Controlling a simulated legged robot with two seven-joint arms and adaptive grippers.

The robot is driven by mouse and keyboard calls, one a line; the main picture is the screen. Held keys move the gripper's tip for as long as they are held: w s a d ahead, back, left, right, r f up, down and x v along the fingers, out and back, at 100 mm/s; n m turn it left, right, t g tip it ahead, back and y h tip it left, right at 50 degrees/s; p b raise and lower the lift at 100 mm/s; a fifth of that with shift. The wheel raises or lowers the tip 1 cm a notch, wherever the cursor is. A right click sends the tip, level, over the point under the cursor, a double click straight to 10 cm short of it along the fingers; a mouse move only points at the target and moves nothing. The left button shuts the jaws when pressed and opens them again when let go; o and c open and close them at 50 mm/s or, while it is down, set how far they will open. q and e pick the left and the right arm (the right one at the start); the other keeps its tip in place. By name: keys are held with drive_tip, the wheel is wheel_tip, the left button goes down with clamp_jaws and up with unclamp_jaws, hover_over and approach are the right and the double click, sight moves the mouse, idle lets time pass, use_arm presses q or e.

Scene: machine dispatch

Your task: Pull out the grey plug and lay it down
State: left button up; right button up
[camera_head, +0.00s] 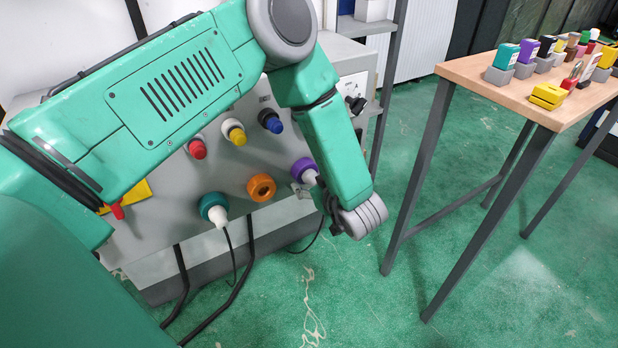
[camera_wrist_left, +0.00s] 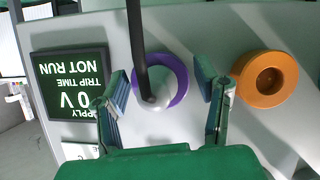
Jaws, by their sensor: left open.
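The grey plug (camera_wrist_left: 155,97) sits in the purple-ringed socket (camera_wrist_left: 179,72) of the machine panel, with a black cable running from it. In the head view the plug (camera_head: 309,177) shows beside my left wrist. My left gripper (camera_wrist_left: 162,82) is open, with one finger on each side of the plug and purple ring. The fingers appear apart from the plug. In the head view the gripper (camera_head: 331,203) is small and partly hidden by my wrist. My right gripper is not in view.
An orange empty socket (camera_wrist_left: 265,79) and a display (camera_wrist_left: 72,95) flank the plug. Another pale plug (camera_head: 219,217) sits in a teal socket. Red, yellow and blue knobs are above. A wooden table (camera_head: 481,75) with several small items stands right; its near-left corner has bare room.

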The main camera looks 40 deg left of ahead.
use_arm(q)
drive_tip(key=shift+d+r, duration=0.15)
drive_tip(key=shift+d, duration=0.3)
drive_tip(key=shift+d+r, duration=0.1)
drive_tip(key=shift+d, duration=0.1)
drive_tip(key=c, duration=0.4)
clamp_jaws()
drive_tip(key=shift+a, duration=0.2)
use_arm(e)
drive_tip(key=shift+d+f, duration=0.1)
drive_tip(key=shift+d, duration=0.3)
use_arm(q)
drive_tip(key=shift+s+d+f+p, duration=0.2)
drive_tip(key=shift+s+d+p, duration=0.15)
drive_tip(key=shift+d, duration=0.35)
drive_tip(key=shift+s+d+r+p, duration=0.1)
drive_tip(key=shift+s+d+p, duration=0.2)
drive_tip(key=shift+d, duration=0.55)
drive_tip(key=shift+s+d+p, duration=0.1)
drive_tip(key=shift+s+d, duration=0.25)
drive_tip(key=shift+d, duration=0.5)
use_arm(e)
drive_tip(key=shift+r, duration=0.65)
use_arm(q)
drive_tip(key=shift+r, duration=0.15)
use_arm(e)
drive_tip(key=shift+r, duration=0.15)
